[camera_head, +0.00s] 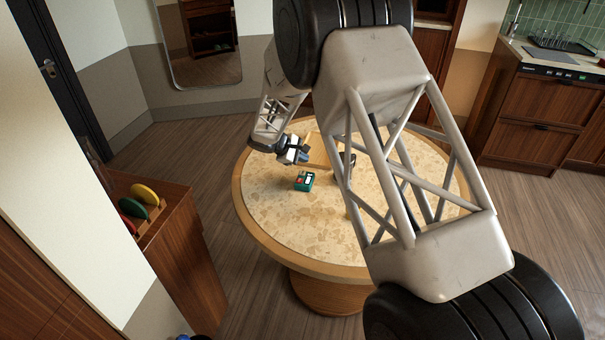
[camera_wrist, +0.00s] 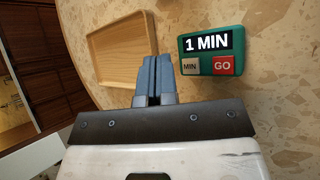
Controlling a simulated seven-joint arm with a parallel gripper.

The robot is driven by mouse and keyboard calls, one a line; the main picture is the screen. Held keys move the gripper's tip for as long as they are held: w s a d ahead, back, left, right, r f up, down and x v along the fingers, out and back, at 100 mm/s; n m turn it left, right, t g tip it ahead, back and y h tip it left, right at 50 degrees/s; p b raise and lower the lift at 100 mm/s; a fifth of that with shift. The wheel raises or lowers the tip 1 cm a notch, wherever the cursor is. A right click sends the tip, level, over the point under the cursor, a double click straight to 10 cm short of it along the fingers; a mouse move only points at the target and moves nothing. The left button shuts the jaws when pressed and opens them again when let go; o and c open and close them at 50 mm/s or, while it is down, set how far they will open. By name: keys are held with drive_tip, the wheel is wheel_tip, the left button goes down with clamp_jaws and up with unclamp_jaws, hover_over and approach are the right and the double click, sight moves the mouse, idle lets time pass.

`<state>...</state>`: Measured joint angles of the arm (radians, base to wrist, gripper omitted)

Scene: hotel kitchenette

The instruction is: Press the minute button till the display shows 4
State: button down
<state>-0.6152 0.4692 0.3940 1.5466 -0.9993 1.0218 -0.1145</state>
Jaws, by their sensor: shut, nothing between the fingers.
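A small teal timer (camera_head: 304,181) sits on the round table. In the wrist view the timer (camera_wrist: 239,53) shows "1 MIN" on its black display (camera_wrist: 208,44). Below the display are a grey MIN button (camera_wrist: 190,66) at left and a red GO button (camera_wrist: 223,65) at right. My gripper (camera_wrist: 153,62) is shut and empty, its fingertips to the left of the timer and apart from it in the picture. In the head view my gripper (camera_head: 303,156) is over the table close to the timer. Its height above the table is hard to tell.
A shallow wooden tray (camera_wrist: 97,62) lies on the table to the left of the timer, partly behind my fingers in the wrist view. The speckled round table (camera_head: 275,220) has free room in front of the timer. A dark object (camera_head: 347,158) stands right of it, partly hidden by my arm.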

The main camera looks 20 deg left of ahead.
sight(302, 174)
drive_tip(key=shift+r, duration=0.8)
drive_tip(key=shift+r, duration=0.1)
idle(2.0)
drive_tip(key=shift+r, duration=1.8)
drive_tip(key=shift+f, duration=0.2)
drive_tip(key=shift+f, duration=4.25)
drive_tip(key=shift+f, duration=0.45)
